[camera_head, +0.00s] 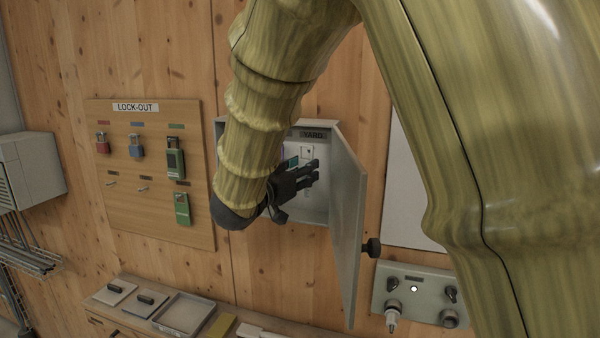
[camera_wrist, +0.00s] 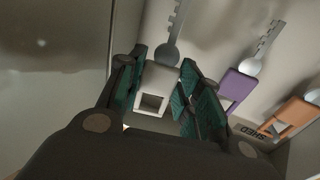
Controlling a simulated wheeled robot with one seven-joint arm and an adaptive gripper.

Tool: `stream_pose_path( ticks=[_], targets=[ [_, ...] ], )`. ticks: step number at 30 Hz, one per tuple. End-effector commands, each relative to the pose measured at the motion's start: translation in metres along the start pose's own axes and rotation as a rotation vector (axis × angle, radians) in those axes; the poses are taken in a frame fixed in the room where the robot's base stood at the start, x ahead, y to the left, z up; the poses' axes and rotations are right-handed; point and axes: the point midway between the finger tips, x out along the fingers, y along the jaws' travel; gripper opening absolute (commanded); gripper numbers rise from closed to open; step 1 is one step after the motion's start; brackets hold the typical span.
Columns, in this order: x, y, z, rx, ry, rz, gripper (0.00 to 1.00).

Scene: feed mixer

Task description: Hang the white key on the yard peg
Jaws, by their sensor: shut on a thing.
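The white key (camera_wrist: 158,80) has a white square head with a square opening and a grey toothed shaft. In the wrist view its head sits between the green pads of my gripper (camera_wrist: 163,92), which is shut on it. In the head view my gripper (camera_head: 312,172) reaches into the open key cabinet (camera_head: 316,213), just below the YARD label (camera_head: 313,135). A small white square (camera_head: 306,152) shows under that label; I cannot tell whether it is the key or a marking. The yard peg itself cannot be made out.
A purple key (camera_wrist: 238,84) and an orange key (camera_wrist: 292,113) are beside my gripper, near a SHED label (camera_wrist: 254,132). The cabinet door (camera_head: 346,230) stands open at right. A lock-out board (camera_head: 150,215) is left; a control panel (camera_head: 420,292) is lower right.

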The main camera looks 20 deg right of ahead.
Motion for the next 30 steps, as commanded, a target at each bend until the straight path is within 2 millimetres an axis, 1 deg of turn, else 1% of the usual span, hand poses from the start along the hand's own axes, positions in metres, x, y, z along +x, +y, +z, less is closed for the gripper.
stream_pose_path(
  ticks=[20,30],
  targets=[
    [0.03,-0.008,0.004,0.0,-0.001,0.001,0.12],
    [0.04,-0.011,0.011,0.0,0.0,0.0,0.12]
  ],
)
